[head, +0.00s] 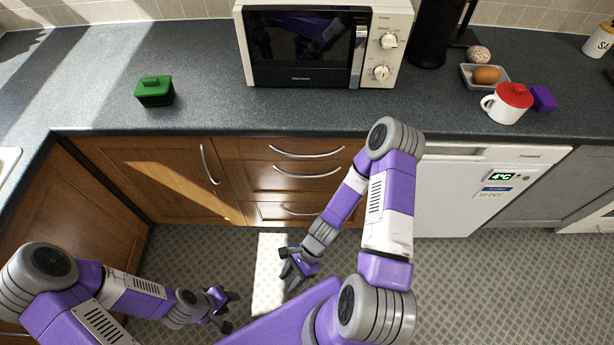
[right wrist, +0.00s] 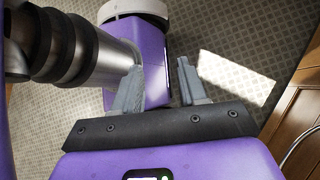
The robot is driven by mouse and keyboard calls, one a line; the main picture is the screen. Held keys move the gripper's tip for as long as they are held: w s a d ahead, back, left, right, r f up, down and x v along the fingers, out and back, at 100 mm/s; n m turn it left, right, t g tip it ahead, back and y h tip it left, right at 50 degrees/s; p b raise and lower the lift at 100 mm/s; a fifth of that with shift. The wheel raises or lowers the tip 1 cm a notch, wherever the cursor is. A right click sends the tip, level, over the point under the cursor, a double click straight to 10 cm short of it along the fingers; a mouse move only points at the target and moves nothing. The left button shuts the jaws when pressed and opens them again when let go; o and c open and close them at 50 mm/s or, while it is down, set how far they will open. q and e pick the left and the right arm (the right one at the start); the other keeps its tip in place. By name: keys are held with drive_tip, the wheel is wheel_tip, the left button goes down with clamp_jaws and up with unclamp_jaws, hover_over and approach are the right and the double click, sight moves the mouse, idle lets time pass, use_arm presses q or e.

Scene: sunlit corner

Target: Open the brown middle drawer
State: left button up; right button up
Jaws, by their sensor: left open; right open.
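The brown middle drawer (head: 240,176) is in a stack of three below the counter, with a curved silver handle (head: 307,174). It looks shut, and my right arm covers its right end. My right gripper (head: 284,262) is open and empty, low in front of the drawers and apart from them. Its spread fingers also show in the right wrist view (right wrist: 158,82). My left gripper (head: 231,311) is open and empty, further left and nearer to me, away from the drawers.
A top drawer (head: 235,147) and a bottom drawer (head: 262,212) flank the middle one. A brown cabinet door (head: 150,165) is at left, a white appliance (head: 450,195) at right. A microwave (head: 300,48) and a green box (head: 155,92) stand on the counter. The patterned floor (head: 205,255) is clear.

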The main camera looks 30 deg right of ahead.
drive_tip(key=w+d+r+m+t+y+b, duration=0.15)
drive_tip(key=w+m+t, duration=0.3)
drive_tip(key=m, duration=0.45)
drive_tip(key=w+d+r+m+t+y, duration=0.25)
drive_tip(key=w+m, duration=0.25)
drive_tip(key=m, duration=0.3)
drive_tip(key=w+d+r+m+t+h, duration=0.1)
drive_tip(key=w+d+m+t+h, duration=0.25)
drive_tip(key=d+m, duration=0.25)
drive_tip(key=w+d+m+t+h+b, duration=0.1)
drive_tip(key=w+d+m+t+h, duration=0.1)
drive_tip(key=w+d+m+t, duration=0.3)
drive_tip(key=w+d+r+m+t+h, duration=0.1)
drive_tip(key=d+m+t+h, duration=0.15)
drive_tip(key=d+m, duration=0.5)
drive_tip(key=b+x, duration=0.2)
drive_tip(key=x, duration=0.4)
drive_tip(key=shift+w+a+f+n, duration=0.2)
drive_tip(key=shift+w+f+n, duration=0.05)
drive_tip(key=shift+f+n, duration=0.1)
clamp_jaws()
